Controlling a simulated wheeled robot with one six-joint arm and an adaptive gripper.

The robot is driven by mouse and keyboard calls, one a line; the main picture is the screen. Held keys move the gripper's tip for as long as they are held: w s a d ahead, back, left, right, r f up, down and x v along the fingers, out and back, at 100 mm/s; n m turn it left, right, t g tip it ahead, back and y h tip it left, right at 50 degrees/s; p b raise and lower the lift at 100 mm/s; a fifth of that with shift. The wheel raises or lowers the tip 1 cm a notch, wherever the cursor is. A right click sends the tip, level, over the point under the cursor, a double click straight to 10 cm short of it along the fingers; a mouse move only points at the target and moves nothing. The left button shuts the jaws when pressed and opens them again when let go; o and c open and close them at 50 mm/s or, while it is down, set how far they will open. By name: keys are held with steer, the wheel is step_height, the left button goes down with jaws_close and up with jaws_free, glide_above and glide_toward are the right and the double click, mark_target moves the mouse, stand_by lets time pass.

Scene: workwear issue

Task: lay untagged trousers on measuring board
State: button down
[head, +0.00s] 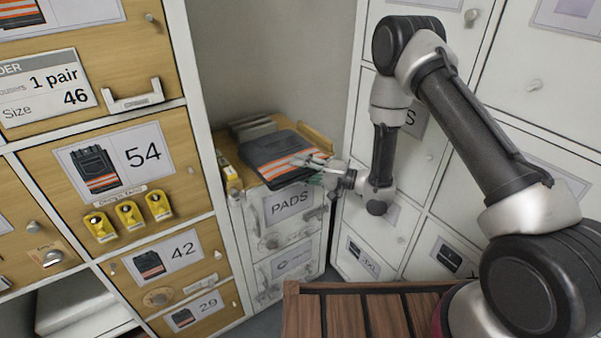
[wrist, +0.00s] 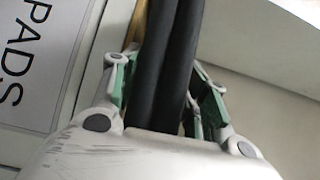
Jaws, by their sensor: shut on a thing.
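Folded dark trousers (head: 268,150) with orange and pale bands lie at the top of the corner cabinet marked PADS. My gripper (head: 322,168) is at their right front edge, reaching in from the right. In the wrist view the green-padded fingers of my gripper (wrist: 165,90) stand on both sides of the dark folded cloth of the trousers (wrist: 172,50) and are shut on it. Whether the trousers carry a tag cannot be made out.
The PADS cabinet (head: 290,240) stands in the corner between wooden drawers (head: 185,165) at left and white lockers (head: 415,160) at right. A slatted wooden surface (head: 345,315) is at the bottom.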

mark_target(313, 176)
steer(key=shift+f, duration=0.8)
steer(key=shift+f, duration=0.15)
steer(key=c, duration=0.8)
jaws_free()
steer(key=shift+o, duration=0.2)
steer(key=shift+d, duration=0.1)
steer(key=v, duration=0.7)
steer(key=shift+s+d, duration=0.1)
steer(key=shift+s, duration=0.05)
